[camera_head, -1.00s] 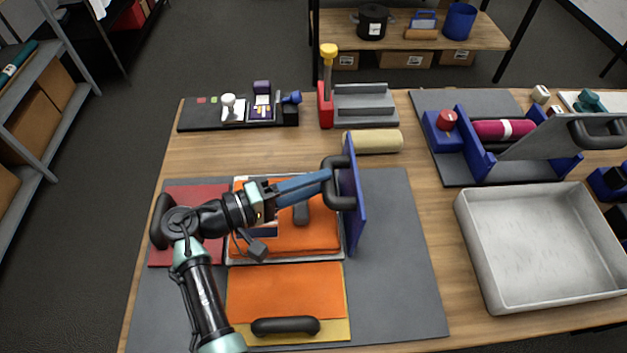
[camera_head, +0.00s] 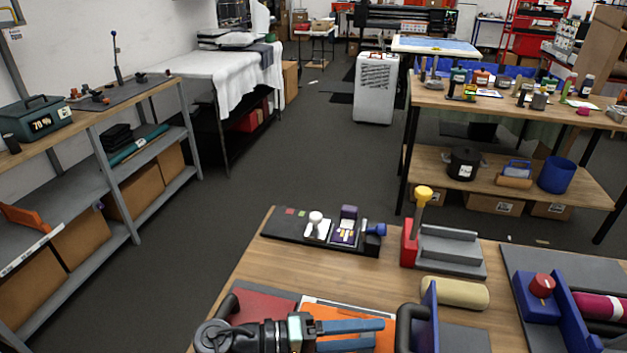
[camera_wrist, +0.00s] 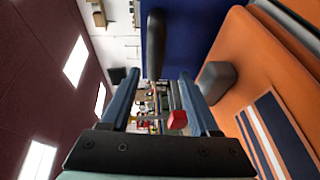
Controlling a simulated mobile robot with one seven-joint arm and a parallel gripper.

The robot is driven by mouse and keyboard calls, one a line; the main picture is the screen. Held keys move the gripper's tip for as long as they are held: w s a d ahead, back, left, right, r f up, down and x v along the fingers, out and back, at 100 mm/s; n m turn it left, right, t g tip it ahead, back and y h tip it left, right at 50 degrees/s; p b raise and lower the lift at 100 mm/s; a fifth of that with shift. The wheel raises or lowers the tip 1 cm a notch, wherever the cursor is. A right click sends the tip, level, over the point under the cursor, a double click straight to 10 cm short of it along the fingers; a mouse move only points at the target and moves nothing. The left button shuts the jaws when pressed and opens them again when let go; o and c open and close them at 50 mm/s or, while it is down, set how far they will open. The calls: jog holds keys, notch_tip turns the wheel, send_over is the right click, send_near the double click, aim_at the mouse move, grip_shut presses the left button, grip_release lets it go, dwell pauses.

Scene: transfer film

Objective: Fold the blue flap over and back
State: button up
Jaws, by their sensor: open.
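The blue flap (camera_head: 429,318) stands upright on edge at the bottom of the head view, its lower part cut off by the frame. Its black loop handle (camera_head: 409,329) is on the left face. My gripper (camera_head: 382,334) is open with blue fingers, just left of the handle and pointing at it. Whether the fingers touch the handle I cannot tell.
An orange sheet (camera_head: 345,318) lies left of the flap; a dark knob (camera_wrist: 217,80) stands on the orange surface in the wrist view. A cream roll (camera_head: 455,291) lies behind the flap. A red-and-grey fixture (camera_head: 450,250) and a blue holder (camera_head: 540,300) stand beyond.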

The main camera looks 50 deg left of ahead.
jog(key=b+v, duration=0.1)
jog(key=v, duration=0.7)
jog(key=shift+s+a, duration=0.1)
jog(key=shift+s, duration=0.2)
